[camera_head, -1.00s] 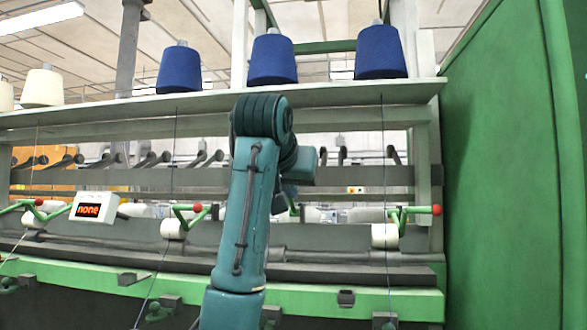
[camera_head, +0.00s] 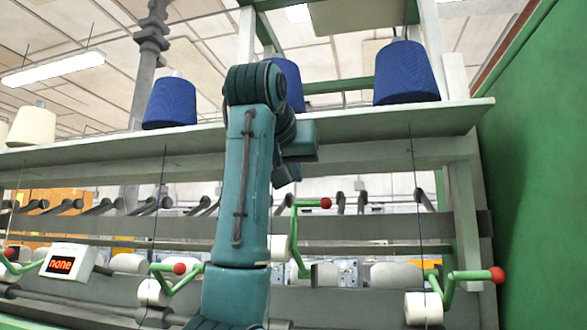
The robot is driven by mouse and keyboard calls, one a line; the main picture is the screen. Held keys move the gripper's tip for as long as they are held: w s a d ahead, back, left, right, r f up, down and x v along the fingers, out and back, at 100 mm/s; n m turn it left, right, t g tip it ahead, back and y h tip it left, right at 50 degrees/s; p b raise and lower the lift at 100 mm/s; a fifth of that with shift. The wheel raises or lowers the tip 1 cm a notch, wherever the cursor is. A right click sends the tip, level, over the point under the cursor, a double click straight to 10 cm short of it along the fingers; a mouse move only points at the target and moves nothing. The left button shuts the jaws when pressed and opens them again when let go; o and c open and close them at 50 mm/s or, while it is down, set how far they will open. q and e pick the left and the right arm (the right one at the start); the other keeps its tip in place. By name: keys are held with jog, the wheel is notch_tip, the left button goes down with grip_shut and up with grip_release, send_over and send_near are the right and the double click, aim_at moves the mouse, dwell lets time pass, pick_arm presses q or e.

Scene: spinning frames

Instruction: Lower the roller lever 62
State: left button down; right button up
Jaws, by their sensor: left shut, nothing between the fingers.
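Several green roller levers with red ball ends stand in a row along the machine. The middle lever (camera_head: 295,240) stands up, its red ball (camera_head: 325,203) high and its white roller (camera_head: 279,248) partly behind my arm. The left lever (camera_head: 185,279) and right lever (camera_head: 449,286) sit lower, by their white rollers (camera_head: 152,293) and (camera_head: 423,308). No number 62 is readable. My left gripper (camera_head: 286,176) is shut and empty, mostly hidden behind my forearm, above the middle lever; I cannot tell whether they touch. My right gripper is out of view.
A shelf (camera_head: 350,127) with blue cones (camera_head: 407,73) and a cream cone (camera_head: 32,127) runs above the levers. Thin yarns hang down. A white display (camera_head: 66,262) reads "none". A green wall (camera_head: 545,150) closes the right side.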

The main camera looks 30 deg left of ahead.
aim_at(297, 204)
pick_arm(q)
jog(key=p+x, duration=0.1)
jog(key=x, duration=0.6)
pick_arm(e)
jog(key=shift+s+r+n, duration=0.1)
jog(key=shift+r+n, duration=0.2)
pick_arm(q)
jog(key=shift+f, duration=0.2)
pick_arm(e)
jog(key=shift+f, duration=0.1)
